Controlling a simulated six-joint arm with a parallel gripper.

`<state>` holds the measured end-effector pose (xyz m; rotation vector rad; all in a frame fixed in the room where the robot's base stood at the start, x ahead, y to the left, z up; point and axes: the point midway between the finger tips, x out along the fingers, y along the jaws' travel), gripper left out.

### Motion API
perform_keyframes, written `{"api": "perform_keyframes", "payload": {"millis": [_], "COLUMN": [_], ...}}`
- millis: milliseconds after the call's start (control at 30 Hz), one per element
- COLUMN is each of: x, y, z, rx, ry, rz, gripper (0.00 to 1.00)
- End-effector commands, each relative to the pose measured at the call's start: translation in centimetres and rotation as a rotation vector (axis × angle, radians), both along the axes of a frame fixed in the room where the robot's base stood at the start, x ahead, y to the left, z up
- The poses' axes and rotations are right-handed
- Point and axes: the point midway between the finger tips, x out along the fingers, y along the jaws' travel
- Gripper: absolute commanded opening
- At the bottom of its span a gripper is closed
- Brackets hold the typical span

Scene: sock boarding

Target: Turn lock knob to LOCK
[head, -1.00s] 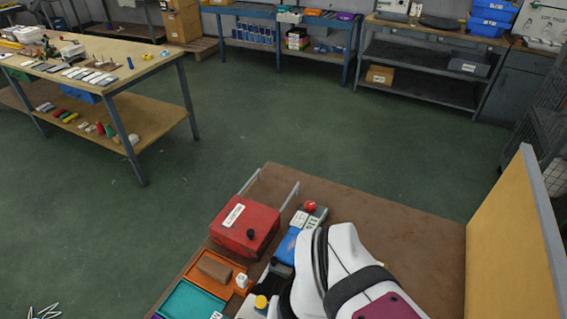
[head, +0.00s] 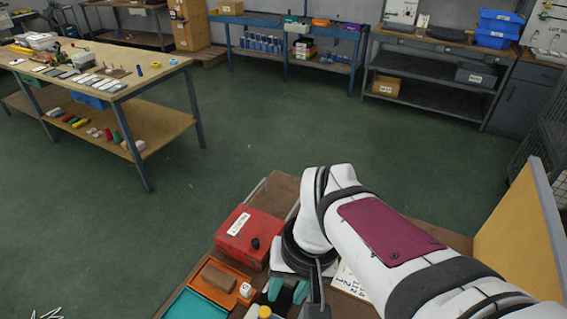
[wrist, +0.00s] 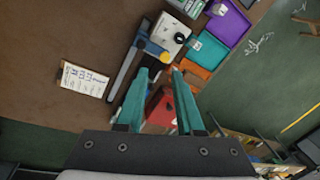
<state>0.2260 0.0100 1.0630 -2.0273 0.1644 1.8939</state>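My gripper (wrist: 160,69) has two teal fingers, apart and empty. In the head view the gripper (head: 288,292) hangs near the red box, partly hidden by my arm.
An orange tray (head: 204,288) holds a brown block (head: 218,275); a teal tray (head: 185,305) lies in front. A purple tray (wrist: 228,25) and a printed sheet (wrist: 84,80) also lie on the table. A tan upright panel (head: 520,240) stands at the right.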

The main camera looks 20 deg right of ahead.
Motion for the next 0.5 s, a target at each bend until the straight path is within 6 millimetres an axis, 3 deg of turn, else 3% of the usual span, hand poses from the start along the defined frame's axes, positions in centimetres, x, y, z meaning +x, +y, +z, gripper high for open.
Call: {"api": "perform_keyframes", "payload": {"millis": [33, 100, 200, 333, 500], "x": [4.6, 11.2, 18.0, 22.1, 23.6], "y": [-2.2, -6.2, -12.4, -17.6, -18.8], "z": [-0.3, -1.2, -3.5, -5.9, -8.1], "rx": [-0.014, -0.057, -0.138, -0.219, -0.239], "ry": [-0.05, -0.143, -0.244, -0.309, -0.321], "rz": [0.039, 0.12, 0.212, 0.281, 0.301], "gripper": [0.47, 0.52, 0.52, 0.52, 0.52]}}
